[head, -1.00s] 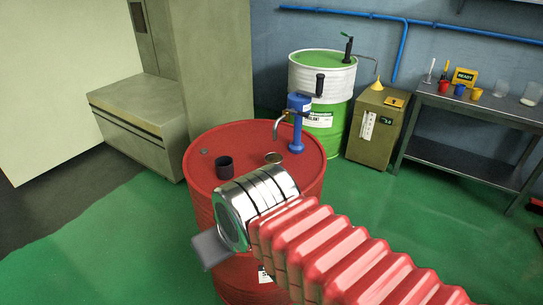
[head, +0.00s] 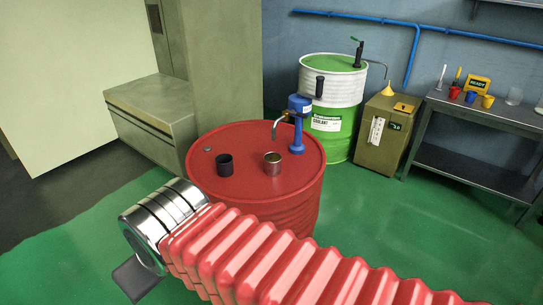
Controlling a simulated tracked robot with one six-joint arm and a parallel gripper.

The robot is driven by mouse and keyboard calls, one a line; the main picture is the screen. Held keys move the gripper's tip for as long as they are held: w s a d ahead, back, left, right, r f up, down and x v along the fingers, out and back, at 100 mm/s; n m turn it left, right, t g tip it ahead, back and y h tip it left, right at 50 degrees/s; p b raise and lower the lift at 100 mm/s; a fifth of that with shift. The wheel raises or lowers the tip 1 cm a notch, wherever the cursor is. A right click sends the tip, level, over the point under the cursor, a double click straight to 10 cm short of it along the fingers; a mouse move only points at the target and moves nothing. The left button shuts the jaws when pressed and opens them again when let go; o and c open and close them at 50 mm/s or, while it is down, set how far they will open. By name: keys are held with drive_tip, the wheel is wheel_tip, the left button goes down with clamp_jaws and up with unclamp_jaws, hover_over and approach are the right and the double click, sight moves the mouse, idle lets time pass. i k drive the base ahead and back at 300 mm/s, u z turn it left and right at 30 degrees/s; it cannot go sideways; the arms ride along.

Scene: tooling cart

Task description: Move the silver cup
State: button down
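The silver cup (head: 272,163) stands upright on top of the red drum (head: 262,187), near the middle of its lid. It is fully in view and nothing touches it. My gripper (head: 133,280) is at the lower left, in front of and left of the drum, apart from the cup. Only a dark grey piece of it shows past the chrome wrist, so I cannot tell whether it is open or shut.
A black cup (head: 224,166) stands left of the silver cup. A blue hand pump (head: 297,130) with a metal spout rises from the drum's back right. A green and white drum (head: 333,105), an olive cabinet (head: 383,140) and a bench (head: 470,112) stand behind. Green floor is clear at right.

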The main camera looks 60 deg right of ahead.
sight(273, 165)
drive_tip(key=u, duration=1.65)
drive_tip(key=k, duration=1.85)
drive_tip(key=z, duration=1.5)
